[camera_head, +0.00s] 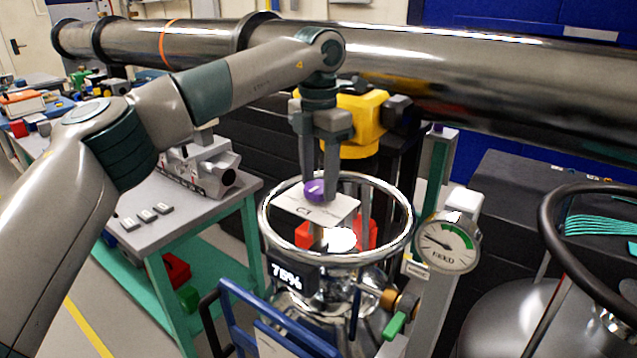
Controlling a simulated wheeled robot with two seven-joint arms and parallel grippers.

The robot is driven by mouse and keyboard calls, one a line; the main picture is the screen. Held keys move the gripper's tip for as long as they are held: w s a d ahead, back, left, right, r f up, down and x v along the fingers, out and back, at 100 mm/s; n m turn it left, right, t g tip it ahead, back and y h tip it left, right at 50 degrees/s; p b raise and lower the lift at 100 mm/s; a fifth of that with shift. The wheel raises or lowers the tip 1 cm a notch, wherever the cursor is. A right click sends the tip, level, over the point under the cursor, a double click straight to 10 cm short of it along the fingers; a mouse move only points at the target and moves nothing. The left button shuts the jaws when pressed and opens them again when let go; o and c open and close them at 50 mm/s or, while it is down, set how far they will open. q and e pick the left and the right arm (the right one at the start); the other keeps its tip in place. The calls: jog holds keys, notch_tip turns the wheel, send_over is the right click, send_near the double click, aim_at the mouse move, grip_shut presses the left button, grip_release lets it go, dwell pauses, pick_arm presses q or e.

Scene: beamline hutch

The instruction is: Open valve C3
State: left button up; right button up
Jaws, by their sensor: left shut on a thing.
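The plate marked C3 (330,209) is white and sits inside a round chrome ring (405,238). A purple knob (313,192) with a pale mark stands on the plate. My left gripper (320,178) reaches down from above and is shut on the purple knob, with its fingers partly hiding it. A black display (288,275) on the front of the ring reads 75%. A round gauge marked FEED (447,243) stands just right of the ring, its needle pointing left of the green band. My right gripper is not in view.
A large steel pipe (480,75) crosses above and behind the arm. A yellow housing (362,118) is behind the gripper. A dark handwheel (556,245) stands at the right. A blue frame (235,300) and a green-handled valve (395,326) are in front. A grey table (190,210) is at the left.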

pick_arm(q)
jog(key=n+b, duration=0.1)
jog(key=n, duration=0.2)
jog(key=n+b, duration=0.1)
jog(key=n, duration=0.2)
jog(key=shift+n, duration=0.3)
jog(key=n+b, duration=0.1)
jog(key=n, duration=0.2)
jog(key=shift+n+b, duration=0.6)
jog(key=shift+n, duration=0.6)
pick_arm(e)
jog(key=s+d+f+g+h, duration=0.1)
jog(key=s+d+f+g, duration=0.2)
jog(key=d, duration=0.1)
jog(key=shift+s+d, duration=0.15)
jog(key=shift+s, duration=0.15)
pick_arm(q)
jog(key=shift+r, duration=0.1)
jog(key=o, duration=1)
jog(key=shift+o, duration=0.2)
